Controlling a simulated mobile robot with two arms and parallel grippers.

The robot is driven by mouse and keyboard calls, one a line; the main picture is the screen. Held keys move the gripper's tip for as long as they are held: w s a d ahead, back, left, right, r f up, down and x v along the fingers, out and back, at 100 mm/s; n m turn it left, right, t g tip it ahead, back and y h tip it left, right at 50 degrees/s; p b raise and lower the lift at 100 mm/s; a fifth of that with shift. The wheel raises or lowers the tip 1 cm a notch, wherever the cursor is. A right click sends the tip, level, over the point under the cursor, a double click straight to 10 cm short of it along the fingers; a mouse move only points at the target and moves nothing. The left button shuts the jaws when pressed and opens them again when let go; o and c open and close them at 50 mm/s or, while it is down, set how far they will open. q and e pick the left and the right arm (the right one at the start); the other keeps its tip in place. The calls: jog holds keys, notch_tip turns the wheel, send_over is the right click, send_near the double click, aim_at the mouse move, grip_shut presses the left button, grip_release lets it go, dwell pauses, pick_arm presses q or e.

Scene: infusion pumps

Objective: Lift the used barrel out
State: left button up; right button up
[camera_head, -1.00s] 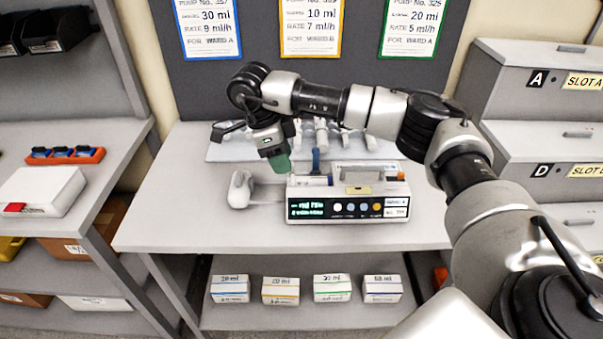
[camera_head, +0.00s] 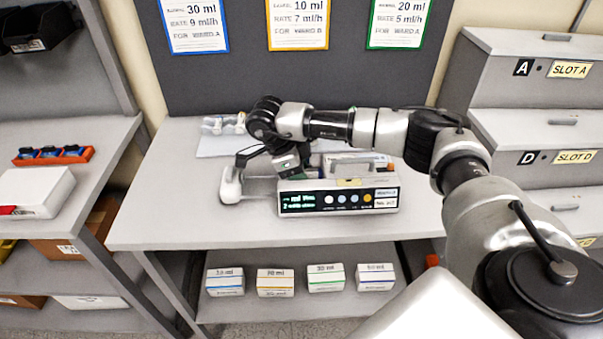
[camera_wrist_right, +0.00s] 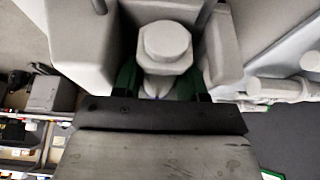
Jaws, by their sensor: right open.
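The infusion pump (camera_head: 338,203) stands on the table with its lit display and buttons facing me. My right gripper (camera_head: 291,172) is down at the left end of the pump's top, behind the front panel. In the right wrist view a pale part with a hexagonal end (camera_wrist_right: 165,43), possibly the used barrel or its plunger, lies in a channel. My green right fingers (camera_wrist_right: 158,85) are on either side of it, open. I cannot tell if they touch it. In the head view my arm and the pump hide the barrel. My left gripper is not in view.
A white pusher end (camera_head: 231,184) sticks out left of the pump. Pale parts lie on a light mat (camera_head: 215,146) behind. Several boxes (camera_head: 275,282) stand on the lower shelf. Slotted drawers (camera_head: 545,125) stand at the right. The table front is clear.

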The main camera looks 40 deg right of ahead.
jog(key=shift+c, duration=0.4)
jog(key=shift+c, duration=1.4)
